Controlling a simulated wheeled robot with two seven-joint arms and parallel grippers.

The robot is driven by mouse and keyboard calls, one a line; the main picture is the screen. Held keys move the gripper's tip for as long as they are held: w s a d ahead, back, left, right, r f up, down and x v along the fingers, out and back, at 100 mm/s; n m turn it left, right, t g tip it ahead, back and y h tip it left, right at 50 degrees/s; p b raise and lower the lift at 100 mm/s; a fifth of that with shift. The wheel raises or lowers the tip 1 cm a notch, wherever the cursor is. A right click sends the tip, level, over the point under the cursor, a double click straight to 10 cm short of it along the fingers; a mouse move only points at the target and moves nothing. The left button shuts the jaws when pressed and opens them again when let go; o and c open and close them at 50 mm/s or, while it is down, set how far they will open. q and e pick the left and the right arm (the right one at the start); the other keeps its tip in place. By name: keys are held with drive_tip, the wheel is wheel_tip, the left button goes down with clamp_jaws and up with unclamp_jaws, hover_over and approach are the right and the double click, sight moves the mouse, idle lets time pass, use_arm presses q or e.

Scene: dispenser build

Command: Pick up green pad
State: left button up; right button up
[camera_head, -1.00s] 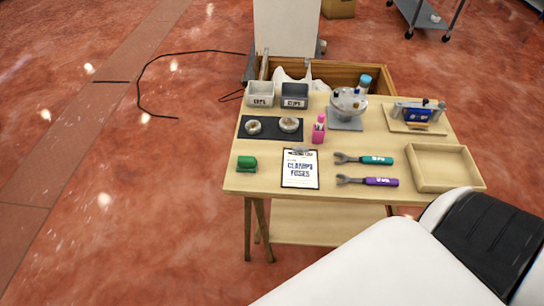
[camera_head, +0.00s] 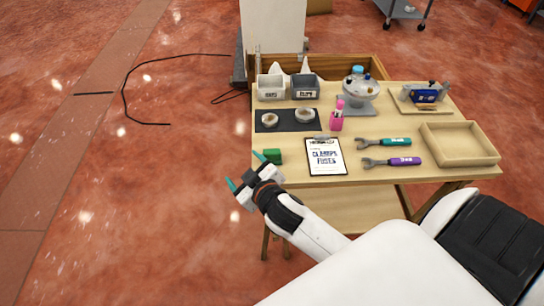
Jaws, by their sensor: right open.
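The green pad (camera_head: 273,156) is a small green block at the left front edge of the table (camera_head: 384,182), left of the clipboard. My right gripper (camera_head: 245,170), with teal fingertips, is open and empty at the table's left edge, just left of and in front of the pad. One fingertip appears close to the pad's left side. I cannot tell whether they touch. My left gripper is not in view.
The clipboard (camera_head: 325,157) lies right of the pad. A purple-handled tool (camera_head: 405,161) and a teal-handled tool (camera_head: 395,141) lie farther right, beside an empty wooden tray (camera_head: 459,161). A black mat (camera_head: 287,127) with two round pieces and a pink bottle (camera_head: 337,118) stand behind.

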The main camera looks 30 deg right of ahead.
drive_tip(key=w+a+r+n+t+y, duration=0.4)
drive_tip(key=w+r+n+t, duration=0.1)
drive_tip(key=r, duration=0.4)
drive_tip(key=a+r+n+g+y, duration=0.7)
drive_tip(key=a+n+y, duration=0.3)
drive_tip(key=n+y, duration=0.4)
drive_tip(key=n+g+h, duration=0.6)
drive_tip(key=g+h, duration=0.6)
drive_tip(key=h, duration=0.5)
hover_over(272, 151)
wheel_tip(272, 151, down, 14)
drive_tip(key=shift+w+d+f, duration=0.1)
drive_tip(key=shift+w, duration=0.05)
drive_tip(key=shift+f+p, duration=0.4)
drive_tip(key=shift+f, duration=2.85)
drive_tip(key=c, duration=1.1)
